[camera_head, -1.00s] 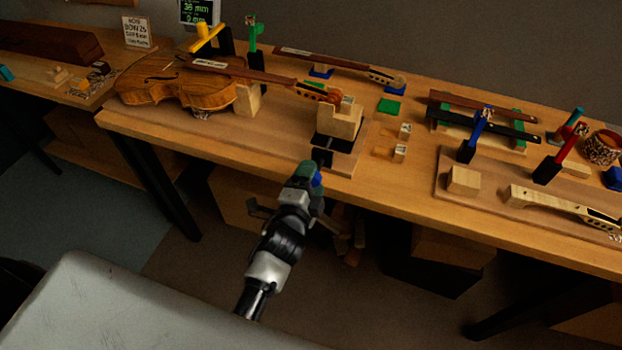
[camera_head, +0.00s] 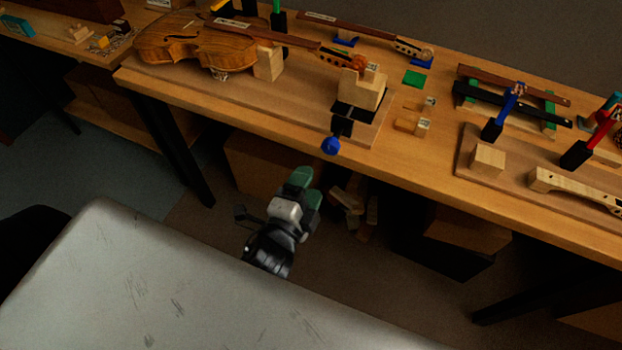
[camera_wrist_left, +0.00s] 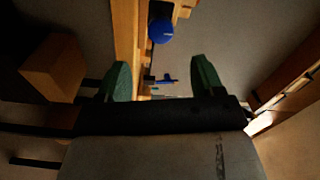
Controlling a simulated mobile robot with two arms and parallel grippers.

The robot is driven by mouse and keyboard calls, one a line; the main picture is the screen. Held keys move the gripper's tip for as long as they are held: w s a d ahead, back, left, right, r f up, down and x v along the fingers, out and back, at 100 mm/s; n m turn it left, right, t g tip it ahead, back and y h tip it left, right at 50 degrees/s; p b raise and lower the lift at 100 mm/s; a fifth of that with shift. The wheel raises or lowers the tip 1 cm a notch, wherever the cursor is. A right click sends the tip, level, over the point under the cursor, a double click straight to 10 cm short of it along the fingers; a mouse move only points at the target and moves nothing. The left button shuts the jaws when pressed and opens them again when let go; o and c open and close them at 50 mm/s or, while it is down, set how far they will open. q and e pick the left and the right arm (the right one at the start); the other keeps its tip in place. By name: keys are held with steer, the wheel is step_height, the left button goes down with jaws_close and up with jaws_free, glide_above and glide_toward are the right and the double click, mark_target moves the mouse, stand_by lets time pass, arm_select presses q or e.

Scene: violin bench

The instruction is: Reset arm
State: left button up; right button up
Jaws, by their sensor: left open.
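My left gripper (camera_head: 309,184) has green fingers and hangs in front of the workbench, below its front edge. Its fingers are apart with nothing between them, as the left wrist view (camera_wrist_left: 161,78) also shows. A blue knob (camera_head: 331,146) sits at the bench's front edge, on a black clamp-like part (camera_head: 342,122) beside a wooden block (camera_head: 361,90). The gripper is below the knob and clear of it. The knob also shows beyond the fingertips in the left wrist view (camera_wrist_left: 161,31). My right gripper is not in view.
A violin (camera_head: 195,45) lies at the bench's left, its scroll near the block. Several supports, necks and blocks stand at the right. Cardboard boxes (camera_head: 468,230) and wood scraps (camera_head: 350,203) are under the bench. A pale grey surface (camera_head: 150,280) fills the lower left.

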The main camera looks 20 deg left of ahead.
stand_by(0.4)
arm_select(q)
steer(key=s+f+n+g, duration=0.2)
steer(key=s+f+g, duration=0.1)
steer(key=f, duration=0.8)
steer(key=s+f+n+g, duration=0.2)
steer(key=s+f+g, duration=0.15)
steer(key=f, duration=0.75)
steer(key=s+f+n+g, duration=0.3)
steer(key=s+f, duration=0.1)
steer(key=f, duration=0.7)
steer(key=s+a+f+n+g, duration=0.3)
steer(key=s+f, duration=0.4)
steer(key=s, duration=0.3)
steer(key=s+a+f+n+g, duration=0.3)
steer(key=s+f, duration=0.4)
steer(key=s, duration=0.4)
steer(key=shift+s+a+f+g+y, duration=0.15)
steer(key=shift+a+g+y, duration=0.15)
steer(key=shift+a+g, duration=0.6)
